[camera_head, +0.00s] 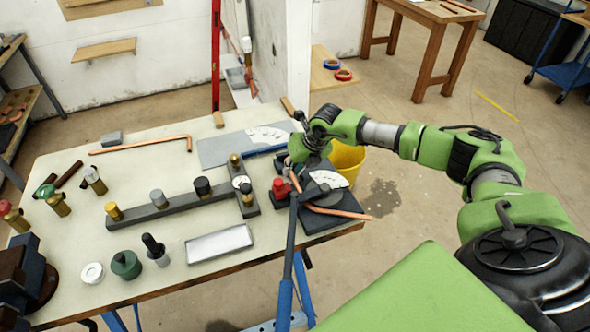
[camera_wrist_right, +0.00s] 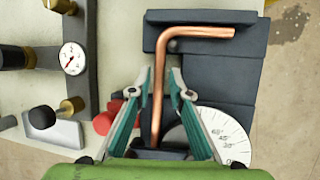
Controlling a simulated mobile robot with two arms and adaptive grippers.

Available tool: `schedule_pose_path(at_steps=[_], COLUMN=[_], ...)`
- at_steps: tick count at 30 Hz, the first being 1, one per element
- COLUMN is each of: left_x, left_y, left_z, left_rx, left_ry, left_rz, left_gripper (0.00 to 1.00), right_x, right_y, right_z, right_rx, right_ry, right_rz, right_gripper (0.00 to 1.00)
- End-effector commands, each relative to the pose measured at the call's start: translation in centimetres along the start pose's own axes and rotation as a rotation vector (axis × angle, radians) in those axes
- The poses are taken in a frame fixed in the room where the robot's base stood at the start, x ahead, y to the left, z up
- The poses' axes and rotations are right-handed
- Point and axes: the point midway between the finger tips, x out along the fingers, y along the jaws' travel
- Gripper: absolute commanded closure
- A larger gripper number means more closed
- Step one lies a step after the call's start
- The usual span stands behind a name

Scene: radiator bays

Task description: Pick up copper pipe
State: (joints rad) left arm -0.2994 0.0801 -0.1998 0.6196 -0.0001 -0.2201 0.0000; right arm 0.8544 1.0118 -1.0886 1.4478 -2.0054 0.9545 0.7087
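A bent copper pipe (camera_head: 340,212) lies across the dark pipe bender (camera_head: 312,224) at the table's right end; part of it is hidden by my right arm. In the right wrist view this pipe (camera_wrist_right: 158,85) runs up between the fingers and bends right at the top. My right gripper (camera_wrist_right: 159,80) is open, with one finger on each side of the pipe and gaps visible. In the head view my right gripper (camera_head: 296,166) is low over the bender. Another bent copper pipe (camera_head: 150,143) lies at the back left of the table. My left gripper is not in view.
A dark manifold bar (camera_head: 140,213) with fittings crosses the table (camera_head: 120,175). A protractor scale (camera_wrist_right: 212,135) and red knob (camera_wrist_right: 103,123) are close to the fingers. A grey lever (camera_head: 290,235) stands in front, and a yellow bucket (camera_head: 346,160) is behind.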

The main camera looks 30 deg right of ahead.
Motion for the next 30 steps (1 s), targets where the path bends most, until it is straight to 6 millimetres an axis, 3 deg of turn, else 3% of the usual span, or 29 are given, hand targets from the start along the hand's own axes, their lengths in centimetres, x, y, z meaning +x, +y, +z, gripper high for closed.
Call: schedule_pose_path(at_steps=[19, 21, 30], left_x=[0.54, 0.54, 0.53], left_y=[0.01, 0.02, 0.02], left_z=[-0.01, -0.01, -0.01], left_rx=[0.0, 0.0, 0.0], left_ry=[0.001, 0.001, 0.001], left_rz=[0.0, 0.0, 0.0], left_gripper=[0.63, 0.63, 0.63], right_x=[0.39, 0.39, 0.35], right_y=[-0.07, -0.07, -0.11], right_z=[-0.17, -0.17, -0.12], right_rx=[0.0, 0.0, 0.0], right_ry=[0.0, 0.0, -0.001], right_rz=[0.0, 0.0, 0.0], right_gripper=[0.81, 1.0, 1.0])
